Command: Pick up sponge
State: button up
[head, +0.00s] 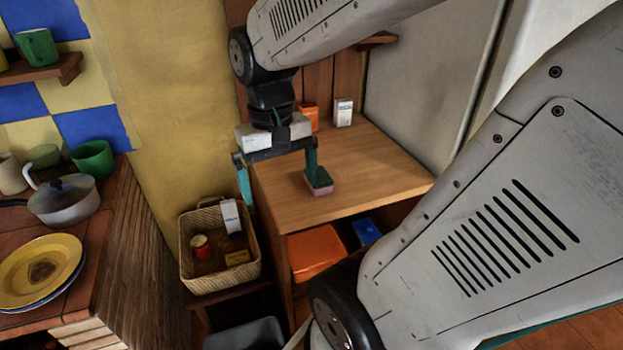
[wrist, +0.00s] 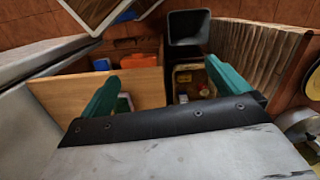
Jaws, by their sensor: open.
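The sponge (head: 319,183), pink below with a dark green top, lies on the wooden counter (head: 370,180) near its left side. My gripper (head: 278,188) is open and empty, with its green fingers pointing down. In the head view its right finger overlaps the sponge, and its left finger hangs left of the counter's edge. In the wrist view the sponge (wrist: 125,103) shows partly, beside the left finger, which hides some of it. I cannot tell whether that finger touches the sponge.
A wicker basket (head: 186,250) with a red can and boxes stands left of the counter. An orange box (head: 309,115) and a white box (head: 343,113) stand at the counter's back. A pot (head: 63,202) and plates sit on the left counter. The wooden counter's right part is clear.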

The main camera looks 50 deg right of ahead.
aim_at(318, 181)
jog(key=w+d+f+m, duration=0.2)
jog(key=d+f+m, duration=0.1)
jog(key=d+m, duration=0.2)
jog(key=w+d+f+m, duration=0.2)
jog(key=d+m, duration=0.3)
jog(key=d, duration=0.3)
jog(key=w+d+f+m, duration=0.3)
jog(key=d+f+m, duration=0.1)
jog(key=d, duration=0.3)
jog(key=shift+d+f+m+y, duration=0.15)
jog(key=shift+f+m+y, duration=0.2)
jog(key=shift+m, duration=0.35)
jog(key=w+m, duration=0.1)
jog(key=w+d+m, duration=0.1)
jog(key=shift+d+r+m+t, duration=0.2)
jog(key=shift+d+m+t, duration=0.1)
jog(key=shift+t, duration=0.1)
jog(key=shift+w+d+m+h, duration=0.1)
jog(key=shift+d+m+h, duration=0.05)
jog(key=shift+m+h, duration=0.35)
jog(key=shift+f, duration=0.1)
jog(key=shift+f+m, duration=0.3)
jog(key=shift+f, duration=0.05)
jog(key=f, duration=0.7)
jog(key=shift+s, duration=0.2)
jog(key=c, duration=1)
jog(key=shift+o, duration=0.2)
